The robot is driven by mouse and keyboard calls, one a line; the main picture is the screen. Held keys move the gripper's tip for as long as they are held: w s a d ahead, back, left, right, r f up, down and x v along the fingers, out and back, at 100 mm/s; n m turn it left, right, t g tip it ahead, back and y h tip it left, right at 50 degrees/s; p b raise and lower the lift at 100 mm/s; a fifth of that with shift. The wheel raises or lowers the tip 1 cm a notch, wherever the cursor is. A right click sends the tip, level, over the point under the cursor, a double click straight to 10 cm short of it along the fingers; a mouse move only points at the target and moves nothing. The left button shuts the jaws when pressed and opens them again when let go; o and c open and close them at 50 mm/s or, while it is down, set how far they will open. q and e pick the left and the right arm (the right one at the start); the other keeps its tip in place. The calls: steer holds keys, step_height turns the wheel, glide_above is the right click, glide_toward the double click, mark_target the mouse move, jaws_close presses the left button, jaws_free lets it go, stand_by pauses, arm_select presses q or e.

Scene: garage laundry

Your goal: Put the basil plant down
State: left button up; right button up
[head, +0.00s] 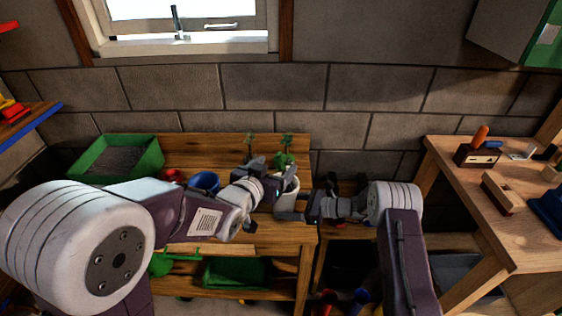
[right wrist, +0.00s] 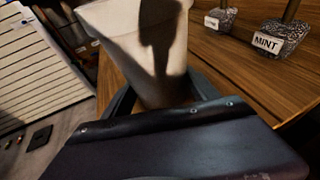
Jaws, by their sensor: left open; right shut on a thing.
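The basil plant has green leaves (head: 283,160) and a pale pot (head: 287,190), seen at the right end of the wooden potting bench (head: 190,150). My right gripper (head: 290,208) is shut on the pot. The right wrist view shows the plain pot (right wrist: 135,40) close up between the fingers (right wrist: 160,95), with a dark shadow on its side. Its base is hidden, so I cannot tell whether it touches the bench. My left gripper (head: 258,166) is open and empty, close behind and left of the pot.
A green tray of soil (head: 118,157) and a blue pot (head: 204,182) are farther left. A wooden workbench (head: 510,235) with tools stands right.

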arm_select(q)
steer(key=shift+s+a+r, duration=0.15)
steer(key=shift+s+a, duration=0.05)
steer(key=shift+s, duration=0.3)
steer(key=s+a+f+n+g+y, duration=0.2)
steer(key=s+a+f+g+y, duration=0.25)
steer(key=a+f, duration=0.55)
steer(key=s+a+f+n+g, duration=0.1)
steer(key=s+f+g, duration=0.3)
steer(key=s, duration=0.4)
steer(key=s+a+f+n+g+y, duration=0.1)
steer(key=s+a+f+g, duration=0.2)
steer(key=s, duration=0.5)
steer(key=shift+a+f+n+g, duration=0.35)
steer(key=shift+a+f+n, duration=0.05)
steer(key=shift+a, duration=0.05)
